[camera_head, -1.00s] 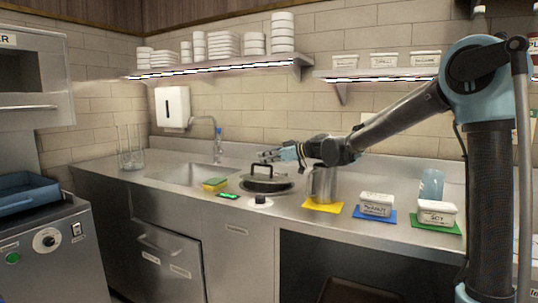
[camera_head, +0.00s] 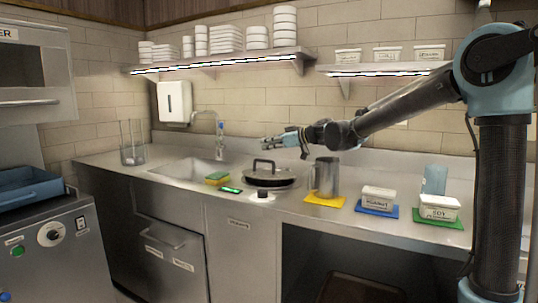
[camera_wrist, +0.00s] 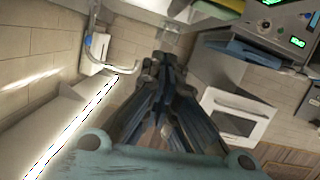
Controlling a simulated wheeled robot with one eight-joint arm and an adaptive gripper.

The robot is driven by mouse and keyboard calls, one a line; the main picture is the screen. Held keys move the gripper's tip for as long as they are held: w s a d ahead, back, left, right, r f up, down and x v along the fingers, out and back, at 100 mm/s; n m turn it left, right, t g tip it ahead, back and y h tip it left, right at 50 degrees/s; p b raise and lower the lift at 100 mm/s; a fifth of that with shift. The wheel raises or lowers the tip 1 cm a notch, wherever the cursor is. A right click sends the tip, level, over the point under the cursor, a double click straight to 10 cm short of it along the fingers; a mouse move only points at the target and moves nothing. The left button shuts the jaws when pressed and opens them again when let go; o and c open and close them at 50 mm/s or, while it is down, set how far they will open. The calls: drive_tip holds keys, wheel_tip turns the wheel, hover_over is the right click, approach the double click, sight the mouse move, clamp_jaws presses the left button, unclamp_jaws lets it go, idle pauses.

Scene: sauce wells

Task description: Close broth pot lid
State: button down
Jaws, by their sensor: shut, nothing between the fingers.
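The broth pot lid (camera_head: 262,171) is dark with a raised arched handle. In the wrist view the fingers of my gripper (camera_wrist: 165,62) are together and empty. The lid and pot do not show in the wrist view.
A black knob (camera_head: 262,194) is in front of the pot. A metal cup (camera_head: 327,176) stands on a yellow mat to the right, beside labelled tubs (camera_head: 378,198). A sponge (camera_head: 217,178) and the sink (camera_head: 190,169) are to the left. A shelf (camera_head: 225,59) hangs above.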

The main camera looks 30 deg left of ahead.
drive_tip(key=v, duration=1)
drive_tip(key=m+g+h, duration=0.2)
drive_tip(key=g+h, duration=0.2)
drive_tip(key=h, duration=0.2)
approach(262, 160)
drive_tip(key=a+f, duration=0.1)
drive_tip(key=a, duration=0.1)
drive_tip(key=a+f, duration=0.1)
drive_tip(key=a, duration=0.2)
drive_tip(key=shift+s+a+f, duration=0.25)
drive_tip(key=shift+a+f, duration=0.15)
drive_tip(key=shift+s+f, duration=0.1)
drive_tip(key=shift+s+f+t, duration=0.6)
drive_tip(key=shift+f, duration=0.1)
drive_tip(key=shift+s+f+n+t, duration=0.2)
drive_tip(key=shift+f+n+t, duration=0.15)
drive_tip(key=shift+f, duration=0.2)
